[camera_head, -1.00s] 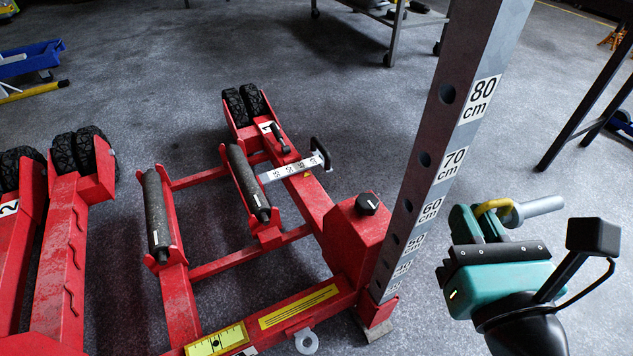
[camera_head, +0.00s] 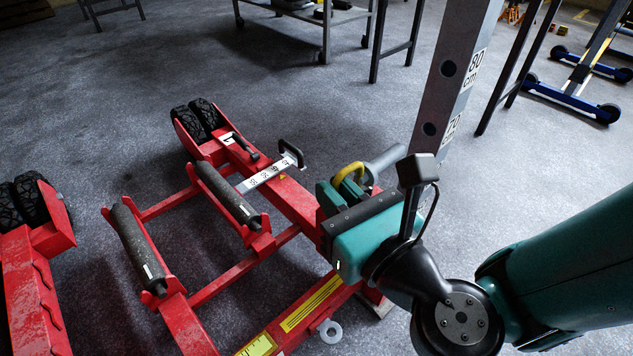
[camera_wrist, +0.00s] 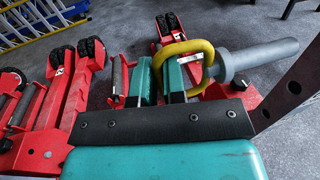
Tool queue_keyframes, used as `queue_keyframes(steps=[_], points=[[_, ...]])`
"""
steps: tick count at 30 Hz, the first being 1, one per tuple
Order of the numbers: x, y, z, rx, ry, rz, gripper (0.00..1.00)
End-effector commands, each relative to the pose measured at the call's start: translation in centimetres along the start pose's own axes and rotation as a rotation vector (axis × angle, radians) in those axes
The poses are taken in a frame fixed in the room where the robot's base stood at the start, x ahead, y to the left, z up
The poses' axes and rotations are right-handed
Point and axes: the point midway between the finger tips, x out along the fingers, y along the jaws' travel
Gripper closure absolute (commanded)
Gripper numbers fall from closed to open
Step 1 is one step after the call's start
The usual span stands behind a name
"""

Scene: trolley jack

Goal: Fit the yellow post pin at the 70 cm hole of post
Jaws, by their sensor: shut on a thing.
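My gripper (camera_head: 334,196) is shut on the yellow handle of the post pin (camera_head: 383,163). In the wrist view the pin's yellow loop (camera_wrist: 186,47) sits at the green fingers, and its thick grey shaft (camera_wrist: 258,58) points right, its end free. The grey post (camera_head: 458,75) rises right of the pin in the head view, with the 70 cm hole (camera_head: 429,129) beside its label, a little above the shaft's level in the picture. My gripper and wrist hide the lower post. In the wrist view the post (camera_wrist: 292,88) shows dark at right, with holes.
The red jack frame (camera_head: 206,281) with black rollers (camera_head: 226,194) lies left and below. A second red unit (camera_head: 25,270) stands at far left. Metal trolleys (camera_head: 326,25) and blue stands (camera_head: 575,95) are farther back. The floor behind the frame is mostly clear.

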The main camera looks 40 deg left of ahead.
Motion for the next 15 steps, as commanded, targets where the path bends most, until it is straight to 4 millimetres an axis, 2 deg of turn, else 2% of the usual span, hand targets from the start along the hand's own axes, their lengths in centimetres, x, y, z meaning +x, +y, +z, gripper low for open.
queue_keyframes(steps=[13,15], points=[[-0.38,0.04,-0.17,-0.001,-0.005,-0.007,1.00],[-0.21,-0.56,0.13,-0.001,-0.005,-0.009,1.00]])
